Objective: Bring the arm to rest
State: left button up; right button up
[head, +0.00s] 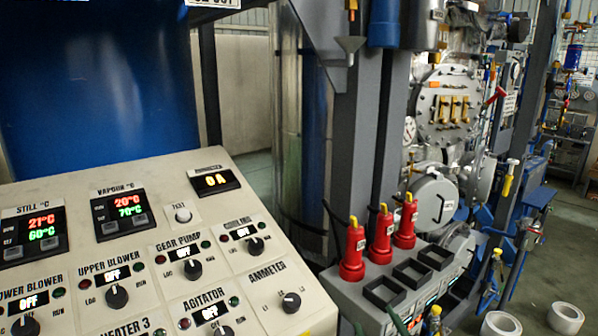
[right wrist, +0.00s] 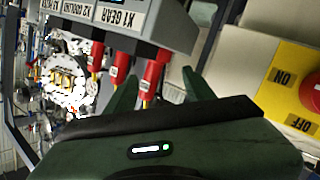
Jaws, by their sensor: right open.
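My right gripper (right wrist: 160,88) shows in the right wrist view with its two dark green fingers spread apart and nothing held between them. Red plugs (right wrist: 152,76) on a grey box show beyond the fingertips, apart from them as far as I can tell. In the head view only a small green part of my right gripper (head: 397,320) shows at the bottom edge, in front of the grey socket box. The rest of the right arm is hidden below the frame. My left gripper is not in view.
The cream control panel (head: 150,262) fills the lower left. Three red plugs (head: 381,236) stand upright on the grey socket box (head: 350,290), beside empty black sockets. A yellow ON/OFF plate (right wrist: 285,90) with a red button is at right in the wrist view. White rolls (head: 565,317) lie on the floor.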

jog(key=s+d+f+m+g+h, duration=0.1)
jog(key=s+d+f+m+g, duration=0.15)
jog(key=s+f+g, duration=0.65)
jog(key=s+d+f+m+g, duration=0.2)
jog(key=s+d+f+g, duration=0.1)
jog(key=s+f, duration=1.15)
jog(key=s+f+g+b, duration=0.1)
jog(key=s+f+b, duration=0.2)
jog(key=f, duration=1.3)
jog(key=s+f+g+b, duration=0.1)
jog(key=s+f+b, duration=0.2)
jog(key=f, duration=1.3)
jog(key=s+d+f+b, duration=0.3)
jog(key=s+f+b, duration=0.1)
jog(key=s+f, duration=1.1)
notch_tip(320, 180, down, 3)
jog(key=shift+s+f+g, duration=0.15)
jog(key=shift+s+g, duration=0.25)
jog(key=shift+d+n, duration=0.1)
jog(key=shift+n, duration=0.15)
